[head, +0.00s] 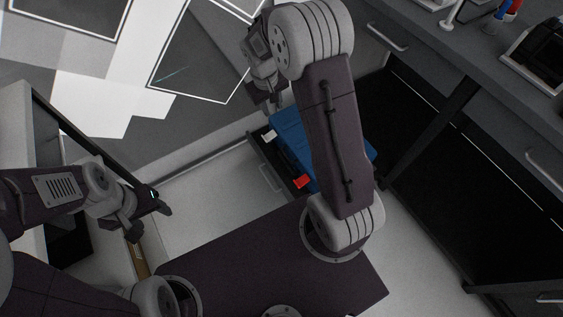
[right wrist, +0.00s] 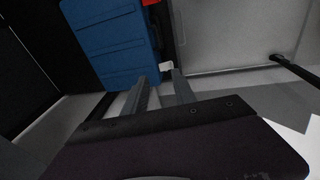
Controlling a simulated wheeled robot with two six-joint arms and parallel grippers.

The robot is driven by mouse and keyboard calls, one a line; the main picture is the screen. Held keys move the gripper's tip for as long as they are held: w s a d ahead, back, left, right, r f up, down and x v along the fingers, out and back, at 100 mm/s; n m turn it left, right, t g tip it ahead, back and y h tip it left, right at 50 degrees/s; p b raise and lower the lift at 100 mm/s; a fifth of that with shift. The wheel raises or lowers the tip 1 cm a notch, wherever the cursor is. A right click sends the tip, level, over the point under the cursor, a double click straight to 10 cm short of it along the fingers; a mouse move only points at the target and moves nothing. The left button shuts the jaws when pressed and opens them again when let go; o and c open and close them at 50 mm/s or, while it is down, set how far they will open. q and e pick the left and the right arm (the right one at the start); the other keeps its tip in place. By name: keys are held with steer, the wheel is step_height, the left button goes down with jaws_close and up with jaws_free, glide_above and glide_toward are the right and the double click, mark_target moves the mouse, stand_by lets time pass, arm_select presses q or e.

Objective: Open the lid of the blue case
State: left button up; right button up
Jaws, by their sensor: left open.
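The blue case (head: 288,131) lies beyond my base in the head view, partly hidden behind my right arm. A dark strip with a red piece (head: 301,181) and a white piece (head: 270,136) runs along its left side. The case also shows at the top of the right wrist view (right wrist: 112,42), its lid looking shut. My right gripper (head: 270,98) is by the case's far end; its fingers (right wrist: 158,78) are apart and empty, near the case's corner and the white piece. My left gripper (head: 151,221) is open and empty, well left of the case.
A dark counter with drawers (head: 450,62) stands on the right, with small items on top. A white unit with a black panel (head: 50,155) stands on the left, close to my left gripper. Pale floor (head: 205,205) lies open between my left gripper and the case.

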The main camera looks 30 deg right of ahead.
steer(key=g+b, duration=0.1)
steer(key=b, duration=1.3)
glide_toward(283, 151)
steer(key=r, duration=0.1)
steer(key=f+b, duration=0.2)
steer(key=f, duration=0.1)
steer(key=f+b, duration=0.2)
steer(key=f, duration=0.1)
steer(key=d+f+b, duration=0.1)
steer(key=f+b, duration=0.1)
steer(key=f, duration=0.1)
arm_select(q)
step_height(283, 151, down, 25)
steer(key=shift+r, duration=0.15)
arm_select(e)
steer(key=shift+r, duration=0.15)
jaws_close()
